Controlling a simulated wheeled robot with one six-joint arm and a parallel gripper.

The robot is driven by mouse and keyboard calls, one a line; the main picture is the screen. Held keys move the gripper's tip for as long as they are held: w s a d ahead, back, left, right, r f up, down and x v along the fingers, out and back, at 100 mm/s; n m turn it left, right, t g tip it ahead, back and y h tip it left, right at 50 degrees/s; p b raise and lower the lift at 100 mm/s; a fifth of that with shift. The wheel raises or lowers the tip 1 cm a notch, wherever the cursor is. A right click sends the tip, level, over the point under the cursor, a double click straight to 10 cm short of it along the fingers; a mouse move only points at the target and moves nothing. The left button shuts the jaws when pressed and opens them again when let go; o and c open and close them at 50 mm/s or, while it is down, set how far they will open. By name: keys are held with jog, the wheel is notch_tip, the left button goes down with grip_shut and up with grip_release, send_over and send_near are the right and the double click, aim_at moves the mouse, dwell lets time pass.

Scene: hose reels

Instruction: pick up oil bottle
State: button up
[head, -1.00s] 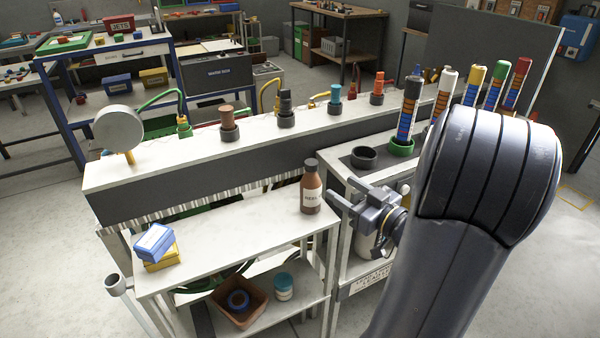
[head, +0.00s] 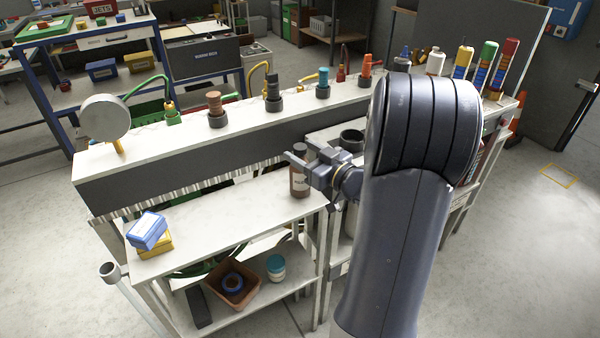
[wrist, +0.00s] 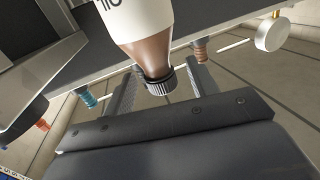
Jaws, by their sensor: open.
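The oil bottle (head: 299,184) is brown with a dark cap and a pale label. It stands upright at the right end of the upper white shelf in the head view. My gripper (head: 303,166) is open at the bottle's upper part, reaching in from the right. In the wrist view the bottle (wrist: 150,52) shows its neck and ribbed dark cap between my two fingers (wrist: 163,88), with gaps visible beside the cap. The label is partly cut off at the top edge there. Contact with the fingers cannot be told from the head view.
A dark panel (head: 200,172) with a white top ledge runs behind the shelf. Blue and yellow boxes (head: 150,237) sit at the shelf's left end. A brown bin (head: 232,291) and a blue-lidded jar (head: 276,268) are below. The shelf's middle (head: 220,215) is clear.

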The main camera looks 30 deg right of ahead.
jog(key=shift+x, duration=0.8)
jog(key=shift+c, duration=0.2)
grip_shut()
